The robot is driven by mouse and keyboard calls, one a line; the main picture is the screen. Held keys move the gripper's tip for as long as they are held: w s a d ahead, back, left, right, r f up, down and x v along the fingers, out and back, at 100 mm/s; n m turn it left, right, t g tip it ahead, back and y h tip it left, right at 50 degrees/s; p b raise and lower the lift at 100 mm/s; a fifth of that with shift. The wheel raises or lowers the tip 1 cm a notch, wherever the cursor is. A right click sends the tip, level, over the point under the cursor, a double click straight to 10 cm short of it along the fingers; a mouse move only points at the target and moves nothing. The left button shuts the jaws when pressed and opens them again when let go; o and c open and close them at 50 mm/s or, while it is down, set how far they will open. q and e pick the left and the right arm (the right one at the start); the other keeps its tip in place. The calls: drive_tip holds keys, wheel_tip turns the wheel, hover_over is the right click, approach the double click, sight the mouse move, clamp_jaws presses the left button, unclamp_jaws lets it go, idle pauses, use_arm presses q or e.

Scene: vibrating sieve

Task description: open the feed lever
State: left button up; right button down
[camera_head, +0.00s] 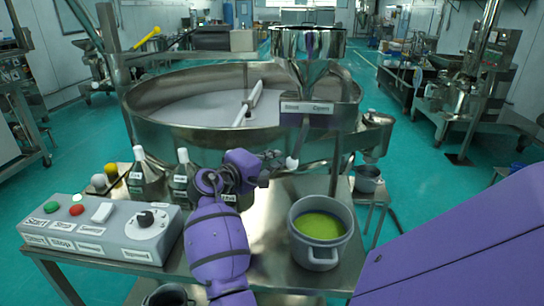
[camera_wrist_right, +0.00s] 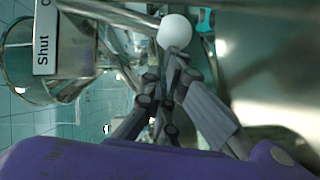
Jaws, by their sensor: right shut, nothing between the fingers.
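The feed lever's white ball knob (camera_head: 292,162) hangs below the plate labelled Shut and Open (camera_head: 306,107), under the steel hopper (camera_head: 308,45). Its rod slants down and slightly left, toward the Shut side. In the right wrist view, the knob (camera_wrist_right: 174,31) is just beyond the fingertips, and the Shut label (camera_wrist_right: 44,45) is at upper left. My right gripper (camera_head: 284,161) is shut and empty, with its tips (camera_wrist_right: 174,62) close against the knob; I cannot tell whether they touch. My left gripper is not in view.
The large round sieve (camera_head: 200,100) stands behind. On the steel table are a control box (camera_head: 105,228) at left, several labelled bottles (camera_head: 143,172) and a pot of yellow-green material (camera_head: 320,235) right of my forearm. A small metal pot (camera_head: 367,180) stands further right.

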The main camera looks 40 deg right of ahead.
sight(294, 166)
drive_tip(key=shift+s+f, duration=0.1)
drive_tip(key=s+d+f, duration=0.1)
drive_tip(key=s+d+n+h, duration=0.1)
drive_tip(key=s, duration=0.1)
drive_tip(key=s+d+f+n, duration=0.1)
drive_tip(key=d, duration=0.1)
drive_tip(key=shift+s+f+h, duration=0.2)
drive_tip(key=shift+f+h, duration=0.15)
drive_tip(key=shift+h, duration=0.05)
drive_tip(key=shift+s+d+f, duration=0.15)
drive_tip(key=shift+s+d, duration=0.8)
drive_tip(key=shift+s, duration=0.2)
idle(0.6)
